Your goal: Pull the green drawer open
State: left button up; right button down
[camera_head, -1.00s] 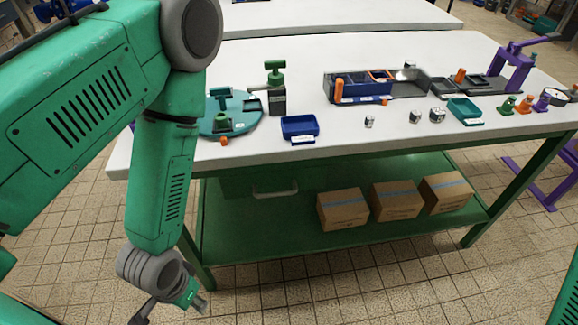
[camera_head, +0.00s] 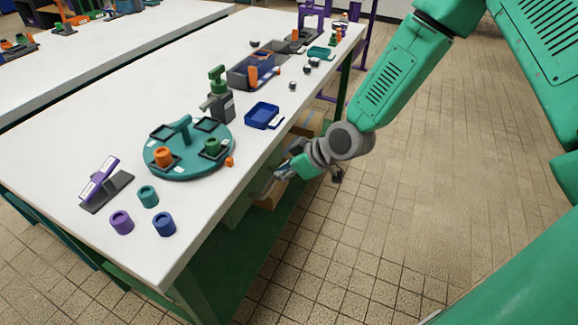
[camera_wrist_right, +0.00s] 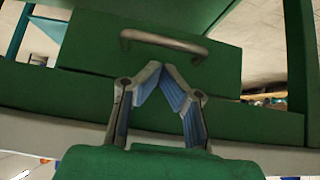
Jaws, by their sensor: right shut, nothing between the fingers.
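The green drawer (camera_wrist_right: 90,45) hangs under the tabletop, and its grey bar handle (camera_wrist_right: 165,42) shows in the right wrist view. My right gripper (camera_wrist_right: 158,70) is shut and empty, its fingertips meeting in front of the drawer front. In that picture the tips are just below the handle, not around it; the exact gap in depth is unclear. In the head view my right gripper (camera_head: 282,171) is beside the table's front edge, below the tabletop. The drawer is mostly hidden there by the tabletop and the gripper. My left gripper is out of view.
A cardboard box (camera_head: 268,198) is on the lower shelf. The tiled floor at right is clear.

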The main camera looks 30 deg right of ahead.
aim_at(258, 181)
jog(key=w+f, duration=0.1)
jog(key=f, duration=0.1)
jog(key=w+f+b, duration=0.1)
jog(key=f, duration=0.1)
jog(key=shift+w+d, duration=0.1)
jog(key=shift+w, duration=0.2)
jog(key=a, duration=0.4)
jog(key=shift+w+a+r, duration=0.1)
jog(key=shift+w, duration=0.3)
jog(key=shift+r, duration=0.1)
pick_arm(q)
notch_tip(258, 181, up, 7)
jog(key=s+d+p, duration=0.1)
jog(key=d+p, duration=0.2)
jog(key=p, duration=0.4)
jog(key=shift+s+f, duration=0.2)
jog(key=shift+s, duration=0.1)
pick_arm(e)
jog(key=s+d, duration=1.5)
jog(key=s, duration=0.4)
jog(key=shift+d+f, duration=0.2)
jog(key=shift+d, duration=0.1)
